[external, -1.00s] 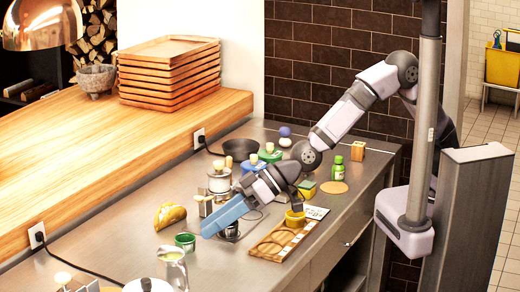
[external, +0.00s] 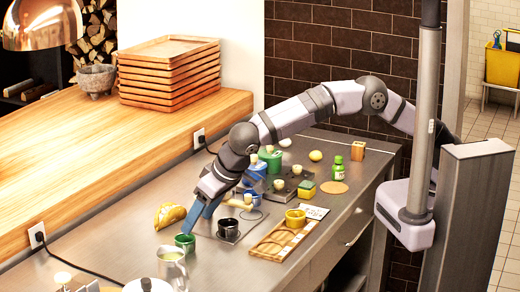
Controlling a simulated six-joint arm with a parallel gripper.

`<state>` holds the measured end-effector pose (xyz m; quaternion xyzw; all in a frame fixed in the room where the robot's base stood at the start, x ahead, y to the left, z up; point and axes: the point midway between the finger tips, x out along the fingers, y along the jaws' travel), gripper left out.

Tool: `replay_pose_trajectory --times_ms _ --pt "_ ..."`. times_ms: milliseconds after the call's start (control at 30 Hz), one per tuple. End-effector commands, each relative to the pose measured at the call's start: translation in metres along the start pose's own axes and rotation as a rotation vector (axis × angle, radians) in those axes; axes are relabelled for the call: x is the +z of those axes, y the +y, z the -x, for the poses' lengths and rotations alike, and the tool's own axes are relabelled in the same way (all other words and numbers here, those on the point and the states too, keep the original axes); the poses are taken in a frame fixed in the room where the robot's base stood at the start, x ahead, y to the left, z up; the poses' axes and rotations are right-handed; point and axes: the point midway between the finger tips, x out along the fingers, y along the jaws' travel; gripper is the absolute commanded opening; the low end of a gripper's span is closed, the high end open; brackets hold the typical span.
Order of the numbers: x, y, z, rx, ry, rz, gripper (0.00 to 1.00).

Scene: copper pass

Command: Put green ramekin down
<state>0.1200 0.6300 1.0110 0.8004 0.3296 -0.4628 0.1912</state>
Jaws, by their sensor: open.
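The green ramekin (external: 185,242) stands upright on the steel counter, at the lower left of the external view, behind the glass jug. My gripper (external: 195,224) points down at it with its blue fingers. The jaws are open. One fingertip is right at the ramekin's rim; I cannot tell whether it touches. The other finger is partly hidden by the hand.
A dark ramekin (external: 228,228) stands on a plate close to the right. A wooden tray (external: 262,246) and a yellow ramekin (external: 295,218) are farther right. The glass jug (external: 172,266) stands in front, and a folded yellow taco-like item (external: 170,214) lies behind.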

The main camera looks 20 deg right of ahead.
Motion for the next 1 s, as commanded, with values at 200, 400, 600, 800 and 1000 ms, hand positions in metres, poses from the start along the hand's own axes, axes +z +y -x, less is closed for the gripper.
replay_pose_trajectory --times_ms 200,400,600,800,1000 --pt "0.007 0.000 -0.011 -0.001 -0.001 0.002 0.61" --pt "0.006 0.000 -0.022 -0.001 -0.001 0.002 0.61" --pt "0.006 0.000 -0.032 -0.002 -0.001 0.002 0.61" --pt "0.004 0.000 -0.037 -0.001 -0.002 0.002 0.61" --pt "0.001 0.001 -0.054 -0.001 -0.003 0.002 0.61"
